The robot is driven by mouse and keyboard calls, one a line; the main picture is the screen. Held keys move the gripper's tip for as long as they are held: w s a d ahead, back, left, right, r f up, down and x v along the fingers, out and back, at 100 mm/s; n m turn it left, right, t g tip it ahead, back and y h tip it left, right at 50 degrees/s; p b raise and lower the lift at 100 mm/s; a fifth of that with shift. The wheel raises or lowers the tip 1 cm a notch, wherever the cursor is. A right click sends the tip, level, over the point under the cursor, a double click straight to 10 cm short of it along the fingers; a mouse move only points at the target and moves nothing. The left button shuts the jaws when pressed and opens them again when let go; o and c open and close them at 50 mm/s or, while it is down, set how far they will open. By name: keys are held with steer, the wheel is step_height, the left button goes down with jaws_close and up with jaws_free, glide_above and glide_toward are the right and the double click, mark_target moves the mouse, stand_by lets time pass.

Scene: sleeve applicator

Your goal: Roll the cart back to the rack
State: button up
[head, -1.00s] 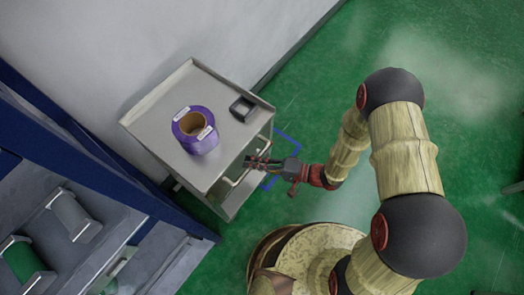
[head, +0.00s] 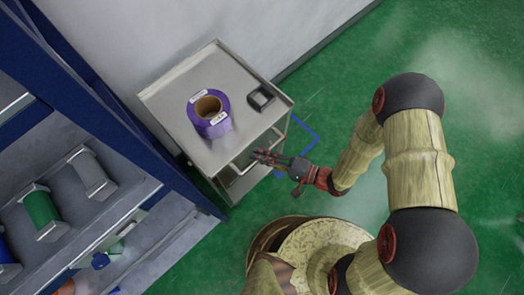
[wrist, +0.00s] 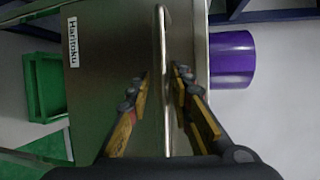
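The cart (head: 165,92) is a grey metal trolley with a raised rim and a lower shelf, standing against the wall beside the rack. Its pale handle (head: 245,157) is on the side facing me and shows as a long bar in the wrist view (wrist: 163,40). My gripper (head: 257,153) is at this handle.
A purple roll (head: 221,124) and a small dark square frame (head: 261,97) sit on the cart top. Blue lines (head: 304,136) mark the green floor beside the cart. The wall (head: 130,40) is behind the cart. Green floor (head: 340,75) is clear to the right.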

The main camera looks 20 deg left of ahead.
steer(key=shift+o, duration=0.8)
steer(key=shift+w, duration=0.15)
steer(key=shift+r, duration=0.1)
steer(key=shift+d, duration=0.1)
steer(key=d+r, duration=0.2)
steer(key=d, duration=0.9)
steer(key=shift+d, duration=0.35)
